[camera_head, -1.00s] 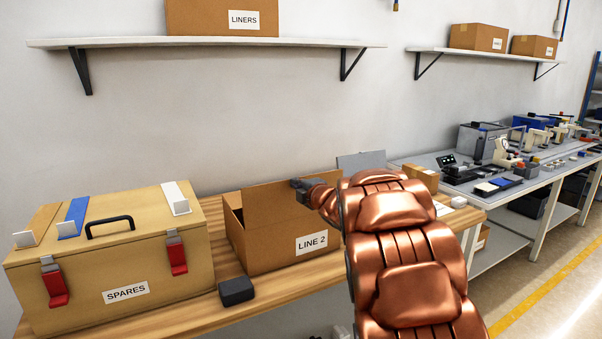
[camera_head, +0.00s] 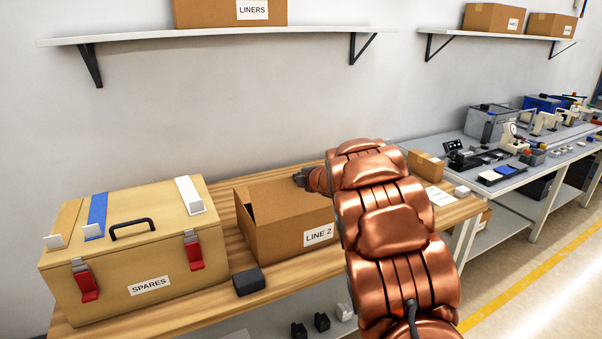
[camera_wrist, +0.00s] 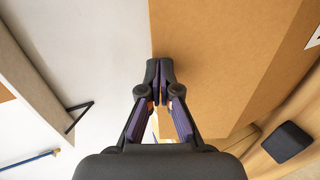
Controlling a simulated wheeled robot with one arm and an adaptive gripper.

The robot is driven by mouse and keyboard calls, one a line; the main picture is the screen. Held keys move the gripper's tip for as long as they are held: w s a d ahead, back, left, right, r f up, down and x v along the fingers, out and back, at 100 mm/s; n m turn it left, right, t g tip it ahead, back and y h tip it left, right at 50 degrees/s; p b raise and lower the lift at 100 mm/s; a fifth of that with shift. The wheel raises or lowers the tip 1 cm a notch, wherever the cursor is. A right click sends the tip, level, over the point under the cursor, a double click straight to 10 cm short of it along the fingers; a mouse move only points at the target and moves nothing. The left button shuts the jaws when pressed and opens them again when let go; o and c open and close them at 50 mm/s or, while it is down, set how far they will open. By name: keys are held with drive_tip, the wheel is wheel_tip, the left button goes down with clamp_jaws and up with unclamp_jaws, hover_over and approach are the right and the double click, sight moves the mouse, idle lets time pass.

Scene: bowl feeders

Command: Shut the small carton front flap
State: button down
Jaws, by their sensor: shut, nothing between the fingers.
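The small carton (camera_head: 280,238), labelled LINE 2, stands on the wooden bench. Its front flap (camera_head: 270,200) now leans back over the top opening, and a dark gap shows at the left side. My gripper (camera_head: 301,178) is shut and empty, at the flap's far edge near the right. In the wrist view my gripper's fingertips (camera_wrist: 160,70) are together against or just over the edge of a brown cardboard panel (camera_wrist: 215,50). I cannot tell whether they touch it. My arm hides the carton's right side.
A SPARES case (camera_head: 135,260) with red latches stands left of the carton. A dark block (camera_head: 248,281) lies in front between them. A smaller carton (camera_head: 426,165) sits to the right behind my arm. A wall shelf (camera_head: 220,34) runs above.

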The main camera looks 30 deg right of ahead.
drive_tip(key=shift+p+x, duration=0.95)
drive_tip(key=shift+p, duration=0.05)
drive_tip(key=w+f+b, duration=0.2)
drive_tip(key=w+f, duration=0.6)
drive_tip(key=shift+f+b, duration=0.2)
drive_tip(key=shift+b, duration=0.15)
